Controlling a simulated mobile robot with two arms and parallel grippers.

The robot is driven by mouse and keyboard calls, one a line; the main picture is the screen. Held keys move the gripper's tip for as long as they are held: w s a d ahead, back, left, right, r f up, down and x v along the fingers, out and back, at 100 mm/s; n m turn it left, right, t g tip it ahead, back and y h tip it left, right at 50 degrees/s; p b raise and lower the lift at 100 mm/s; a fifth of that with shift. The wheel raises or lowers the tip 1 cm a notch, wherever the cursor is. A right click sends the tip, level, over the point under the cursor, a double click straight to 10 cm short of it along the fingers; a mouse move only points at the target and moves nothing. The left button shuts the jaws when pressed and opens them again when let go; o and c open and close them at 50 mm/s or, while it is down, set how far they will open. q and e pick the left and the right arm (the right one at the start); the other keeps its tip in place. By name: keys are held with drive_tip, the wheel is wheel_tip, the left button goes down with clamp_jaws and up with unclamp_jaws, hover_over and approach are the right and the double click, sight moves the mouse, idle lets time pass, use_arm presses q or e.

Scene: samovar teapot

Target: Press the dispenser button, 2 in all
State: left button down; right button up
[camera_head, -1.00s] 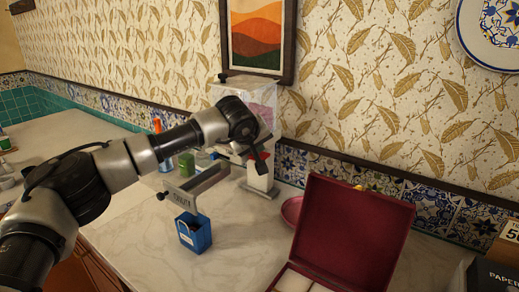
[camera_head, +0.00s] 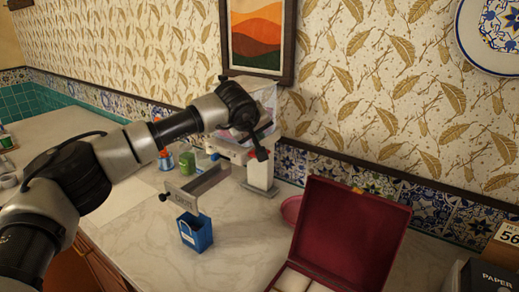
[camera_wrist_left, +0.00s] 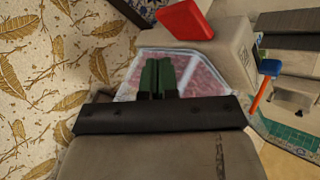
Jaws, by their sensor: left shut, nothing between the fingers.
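The dispenser (camera_head: 262,174) stands against the wall, a pale post with a clear container of pink contents (camera_head: 264,100) on top. The wrist view shows the container (camera_wrist_left: 198,76) close behind my fingers. My right gripper is not in view.
A blue box (camera_head: 195,232) stands on the counter under a grey labelled bracket (camera_head: 186,197). An open red case (camera_head: 350,230) is at the front right. Green (camera_head: 187,162) and blue containers stand behind the bracket. Marble counter (camera_head: 235,255) is clear between box and case.

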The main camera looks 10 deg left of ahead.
use_arm(q)
drive_tip(key=shift+r+p, duration=0.9)
drive_tip(key=shift+r, duration=0.95)
drive_tip(key=shift+s+f, duration=0.1)
drive_tip(key=shift+f, duration=0.05)
